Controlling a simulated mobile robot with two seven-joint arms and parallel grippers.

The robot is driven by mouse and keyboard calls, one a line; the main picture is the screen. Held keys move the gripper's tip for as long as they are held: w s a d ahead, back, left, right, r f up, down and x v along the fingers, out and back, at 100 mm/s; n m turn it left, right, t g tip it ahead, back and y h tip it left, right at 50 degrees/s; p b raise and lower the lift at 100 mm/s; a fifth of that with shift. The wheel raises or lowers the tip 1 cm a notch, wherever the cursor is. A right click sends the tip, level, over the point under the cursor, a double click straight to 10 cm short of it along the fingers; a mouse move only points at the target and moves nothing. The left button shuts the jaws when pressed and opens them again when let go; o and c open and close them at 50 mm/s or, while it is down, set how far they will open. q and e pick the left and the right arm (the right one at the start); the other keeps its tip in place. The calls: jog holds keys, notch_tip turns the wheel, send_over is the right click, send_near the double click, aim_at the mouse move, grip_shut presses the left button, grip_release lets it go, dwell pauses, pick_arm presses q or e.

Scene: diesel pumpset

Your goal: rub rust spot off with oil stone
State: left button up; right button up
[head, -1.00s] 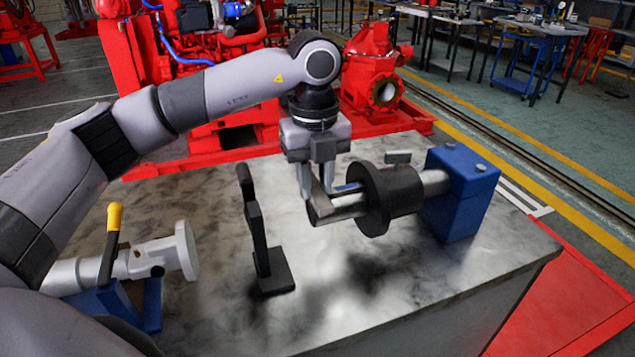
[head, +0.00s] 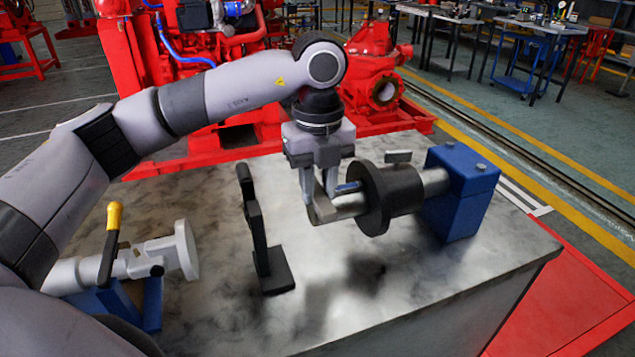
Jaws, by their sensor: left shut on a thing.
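A grey steel shaft (head: 349,205) sticks out to the left from a blue block (head: 460,196), with a dark flanged hub (head: 389,197) around it. My left gripper (head: 319,196) points down at the shaft's free end. It is shut on a small grey oil stone (head: 321,208), which lies against or very close to the shaft end; exact contact is hard to tell. A short blue strip (head: 347,187) shows on top of the shaft beside the hub. I cannot make out a rust spot. My right gripper is not in view.
A black upright stand (head: 268,256) stands left of the shaft on the grey table (head: 390,300). A pale flanged part (head: 150,258) with a yellow-tipped handle lies at left. A small grey block (head: 398,156) shows behind the hub. The front of the table is clear.

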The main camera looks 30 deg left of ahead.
pick_arm(q)
jog(key=shift+r+p, duration=2.45)
jog(key=shift+r, duration=1.1)
jog(key=shift+f, duration=0.1)
